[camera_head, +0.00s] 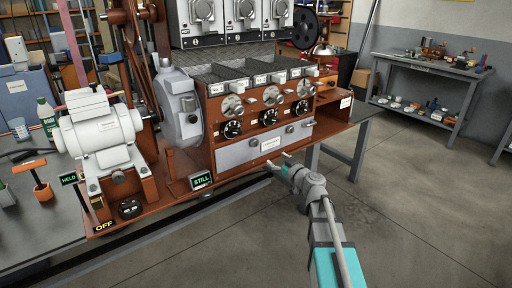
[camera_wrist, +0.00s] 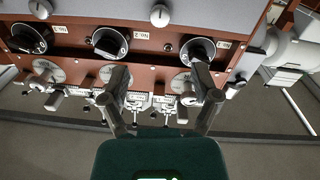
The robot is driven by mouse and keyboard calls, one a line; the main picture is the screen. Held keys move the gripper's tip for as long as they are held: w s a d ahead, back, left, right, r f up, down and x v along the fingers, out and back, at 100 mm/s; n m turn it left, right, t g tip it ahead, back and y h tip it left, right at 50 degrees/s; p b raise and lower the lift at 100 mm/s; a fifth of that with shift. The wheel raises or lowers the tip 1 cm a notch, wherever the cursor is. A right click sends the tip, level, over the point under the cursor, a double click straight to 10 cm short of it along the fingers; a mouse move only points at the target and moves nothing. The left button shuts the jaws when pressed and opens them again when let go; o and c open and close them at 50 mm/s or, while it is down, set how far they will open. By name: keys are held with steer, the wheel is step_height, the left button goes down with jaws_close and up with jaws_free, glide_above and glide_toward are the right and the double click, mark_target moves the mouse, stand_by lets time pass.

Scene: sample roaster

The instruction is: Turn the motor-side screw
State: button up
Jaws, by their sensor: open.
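The white motor (camera_head: 100,130) sits on an orange-brown base at the left in the head view, with a HELD label (camera_head: 69,178) beside it. A small grey knob-like part (camera_head: 93,187) shows at the front of that base. I cannot tell for sure which part is the motor-side screw. My gripper (camera_head: 278,160) is open and empty in front of the drawer panel (camera_head: 262,146), well to the right of the motor. In the wrist view my gripper (camera_wrist: 160,82) has its two fingers spread below the dark dials (camera_wrist: 110,42), holding nothing.
The roaster front carries several dials (camera_head: 269,117) and metal handles above the panel. A STILL display (camera_head: 201,180) and an OFF label (camera_head: 104,226) sit along its low front edge. The floor (camera_head: 410,190) to the right is clear.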

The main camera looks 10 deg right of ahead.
mark_target(256, 144)
steer(key=shift+w+a, duration=0.1)
steer(key=x, duration=1.3)
steer(key=shift+w+a, duration=0.15)
steer(key=shift+w, duration=0.1)
jaws_close()
stand_by(0.4)
